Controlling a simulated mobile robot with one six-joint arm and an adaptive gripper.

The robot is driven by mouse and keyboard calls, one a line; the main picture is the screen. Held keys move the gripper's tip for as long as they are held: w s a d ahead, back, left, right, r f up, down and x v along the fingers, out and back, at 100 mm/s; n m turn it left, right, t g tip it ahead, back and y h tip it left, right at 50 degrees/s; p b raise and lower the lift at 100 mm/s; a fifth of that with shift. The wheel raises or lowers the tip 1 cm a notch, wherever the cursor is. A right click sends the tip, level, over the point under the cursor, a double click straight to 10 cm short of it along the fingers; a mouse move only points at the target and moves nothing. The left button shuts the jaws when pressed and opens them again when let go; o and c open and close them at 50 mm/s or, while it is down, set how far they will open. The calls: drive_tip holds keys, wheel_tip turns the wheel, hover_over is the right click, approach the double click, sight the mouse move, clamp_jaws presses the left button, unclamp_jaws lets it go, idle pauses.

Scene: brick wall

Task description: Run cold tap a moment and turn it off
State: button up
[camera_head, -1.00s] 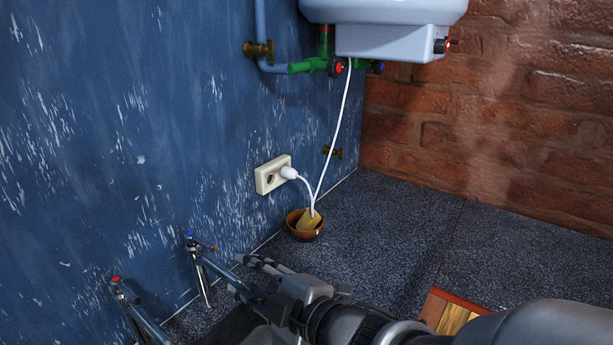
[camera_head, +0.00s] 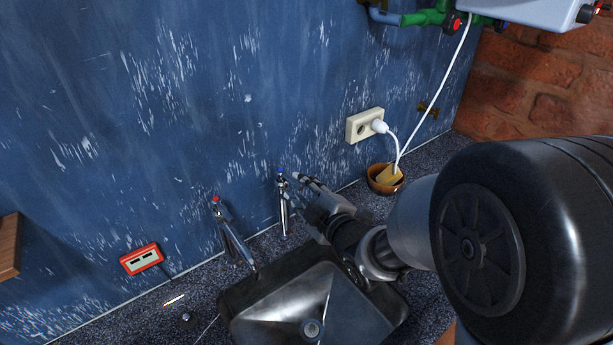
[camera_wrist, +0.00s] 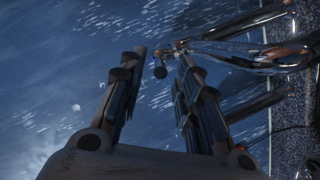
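The cold tap (camera_head: 284,210) is a slim chrome tap with a blue-marked top, standing against the blue wall behind the sink. My gripper (camera_head: 302,180) is just right of its top in the head view. In the wrist view my gripper (camera_wrist: 160,70) is open, with a small blue-marked knob (camera_wrist: 160,71) between or just beyond the fingertips. I cannot tell whether a finger touches it. Chrome tap parts (camera_wrist: 250,48) extend to the right there. I see no water stream; the spout end is partly hidden by my arm.
A red-marked tap (camera_head: 232,238) stands left of the cold tap. The dark metal sink (camera_head: 240,300) lies in front. A bowl with a sponge (camera_head: 374,184) and a wall socket (camera_head: 357,127) with a plugged white cable are to the right. A red item (camera_head: 141,258) is at left.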

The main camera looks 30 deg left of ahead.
sight(290, 182)
drive_tip(key=shift+x, duration=1.85)
drive_tip(key=shift+c, duration=0.5)
clamp_jaws()
